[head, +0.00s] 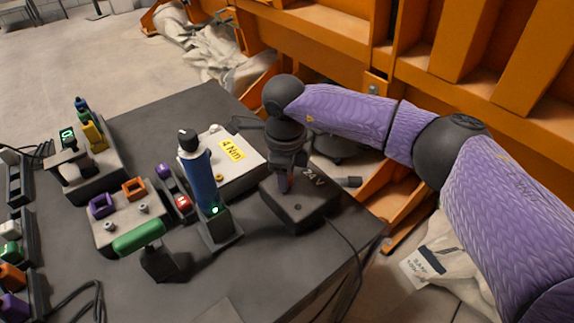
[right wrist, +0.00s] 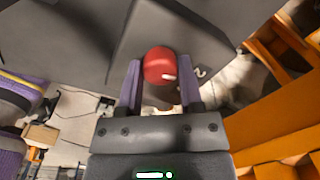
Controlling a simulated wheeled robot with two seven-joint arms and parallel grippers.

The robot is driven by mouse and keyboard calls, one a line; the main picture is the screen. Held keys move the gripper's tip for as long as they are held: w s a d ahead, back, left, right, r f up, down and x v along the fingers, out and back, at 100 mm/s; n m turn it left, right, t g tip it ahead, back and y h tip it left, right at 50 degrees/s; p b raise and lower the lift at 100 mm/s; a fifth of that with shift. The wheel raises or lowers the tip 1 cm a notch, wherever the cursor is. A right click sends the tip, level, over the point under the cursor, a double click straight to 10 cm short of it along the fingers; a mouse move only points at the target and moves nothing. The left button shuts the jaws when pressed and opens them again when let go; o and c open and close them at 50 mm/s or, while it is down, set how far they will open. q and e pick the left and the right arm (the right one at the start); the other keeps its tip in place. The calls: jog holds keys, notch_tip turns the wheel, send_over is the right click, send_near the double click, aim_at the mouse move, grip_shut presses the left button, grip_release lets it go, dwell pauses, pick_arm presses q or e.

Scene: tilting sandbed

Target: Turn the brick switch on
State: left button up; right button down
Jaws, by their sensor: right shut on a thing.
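A dark box marked 24V (head: 308,208) stands at the right of the black table, with a cable running from its front. My right gripper (head: 285,184) points down onto the top of this box. In the right wrist view, a round red knob (right wrist: 158,64) with a pale mark sits between the two purple fingers of the right gripper (right wrist: 160,80), which is shut on it. In the head view the gripper hides the knob. I cannot tell from the mark whether the switch is on. My left gripper is not in view.
A blue screwdriver (head: 199,178) stands in a holder with a green light left of the box. Behind it lies a pale box labelled 4 Nm (head: 238,172). A green-handled tool (head: 139,237) stands nearer. Orange steel frames (head: 330,45) rise behind the table.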

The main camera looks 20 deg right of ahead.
jog(key=shift+r+m+p, duration=0.25)
jog(key=shift+m+p, duration=0.35)
jog(key=shift+m, duration=0.3)
jog(key=shift+m+p, duration=0.55)
jog(key=shift+m, duration=0.35)
jog(key=m+p, duration=0.1)
jog(key=m, duration=0.2)
jog(key=shift+f+p, duration=0.15)
jog(key=shift+p, duration=0.25)
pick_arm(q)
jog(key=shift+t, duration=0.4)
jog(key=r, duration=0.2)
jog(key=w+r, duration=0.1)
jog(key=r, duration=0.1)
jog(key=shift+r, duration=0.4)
pick_arm(e)
jog(key=shift+m, duration=0.5)
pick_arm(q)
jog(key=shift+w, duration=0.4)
pick_arm(e)
jog(key=shift+f, duration=0.1)
jog(key=shift+c, duration=1.2)
grip_release()
pick_arm(q)
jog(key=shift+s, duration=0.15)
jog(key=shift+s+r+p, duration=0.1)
jog(key=shift+p, duration=0.2)
